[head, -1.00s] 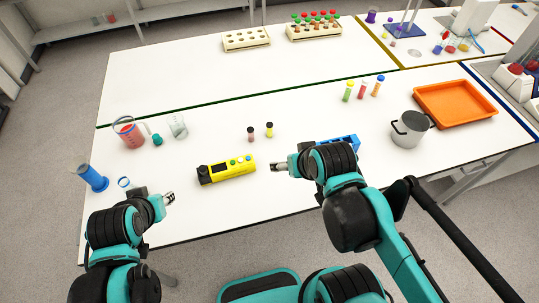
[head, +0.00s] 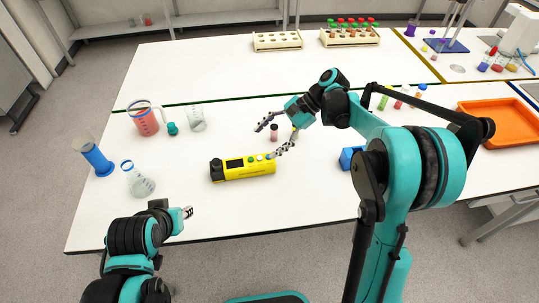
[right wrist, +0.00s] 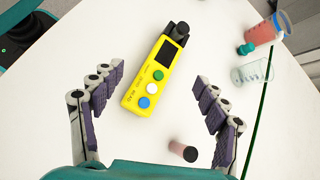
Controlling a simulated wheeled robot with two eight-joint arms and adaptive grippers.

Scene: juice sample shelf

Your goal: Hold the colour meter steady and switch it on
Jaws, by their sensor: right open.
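The yellow colour meter (head: 245,170) lies flat on the white table, with a dark screen, a black knob-like end and a row of coloured buttons. In the right wrist view the meter (right wrist: 146,88) shows green, white and blue buttons; its screen looks dark. My right gripper (head: 267,142) is open above the meter's button end. In the right wrist view its spread fingers (right wrist: 160,74) flank the meter without visibly touching it. My left gripper (head: 188,212) is apart from the meter, at the lower left by the front edge; its jaws are too small to read.
A small dark-capped vial (head: 274,132) stands just behind the meter, near my right fingers. A red-filled jug (head: 145,122), beakers and a blue cylinder (head: 97,160) stand at the left. A blue object (head: 350,158) is partly hidden by my right arm. An orange tray (head: 500,122) lies right.

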